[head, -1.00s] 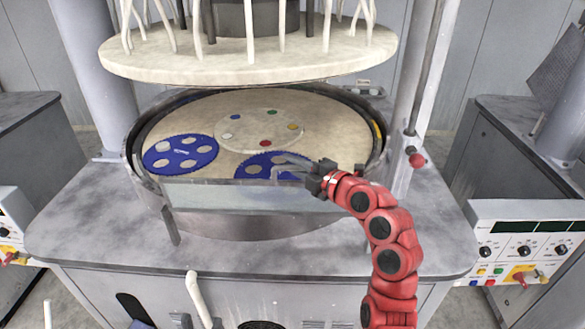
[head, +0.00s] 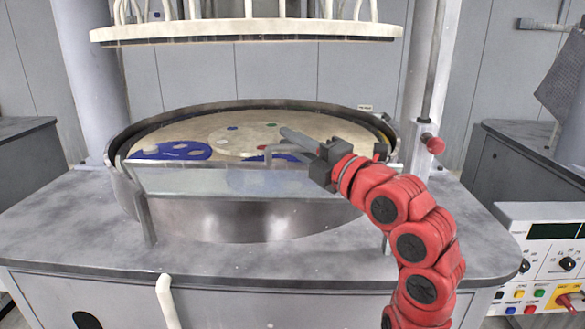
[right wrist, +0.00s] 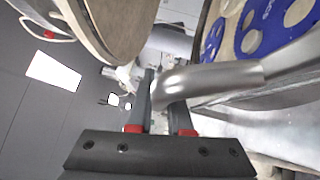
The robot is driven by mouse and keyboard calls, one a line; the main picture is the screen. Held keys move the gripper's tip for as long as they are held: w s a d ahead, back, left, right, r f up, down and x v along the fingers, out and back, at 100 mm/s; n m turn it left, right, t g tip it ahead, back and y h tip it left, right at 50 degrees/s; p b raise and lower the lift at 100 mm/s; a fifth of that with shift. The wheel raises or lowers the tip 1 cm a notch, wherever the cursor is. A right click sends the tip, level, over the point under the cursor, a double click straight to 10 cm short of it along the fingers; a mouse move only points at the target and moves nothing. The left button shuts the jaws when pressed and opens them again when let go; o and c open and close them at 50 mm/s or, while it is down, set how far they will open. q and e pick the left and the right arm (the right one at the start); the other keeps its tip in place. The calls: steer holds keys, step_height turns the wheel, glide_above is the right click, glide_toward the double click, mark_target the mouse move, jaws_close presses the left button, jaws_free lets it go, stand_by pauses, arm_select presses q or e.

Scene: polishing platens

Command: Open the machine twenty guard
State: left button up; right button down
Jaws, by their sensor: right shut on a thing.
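The guard (head: 225,183) is a clear, pale panel standing upright across the front of the round metal basin. My right gripper (head: 290,146) is at the upper right of this panel, shut on the grey metal guard handle (head: 262,152). In the right wrist view, the bent, shiny handle (right wrist: 215,80) passes between the two fingers of the gripper (right wrist: 160,100). The fingers hide part of it. My left gripper is not in view.
The lower platen (head: 215,130) carries blue carriers (head: 172,151). The upper platen (head: 245,30) hangs above with clear space between. A column with a red knob (head: 433,144) stands right of the basin. A control panel (head: 548,262) is at lower right.

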mark_target(291, 179)
steer(key=s+f+n+y+b, duration=0.6)
steer(key=s+f+n+b, duration=0.2)
steer(key=b, duration=1.5)
steer(key=shift+s+f+n+g+y, duration=0.3)
steer(key=shift+s+f+n+y, duration=0.15)
steer(key=shift+s, duration=0.5)
steer(key=c, duration=1.3)
jaws_free()
steer(key=shift+s, duration=0.1)
steer(key=o, duration=0.5)
steer(key=shift+s+r, duration=0.15)
steer(key=shift+s, duration=0.05)
steer(key=shift+c, duration=0.2)
steer(key=shift+w, duration=0.1)
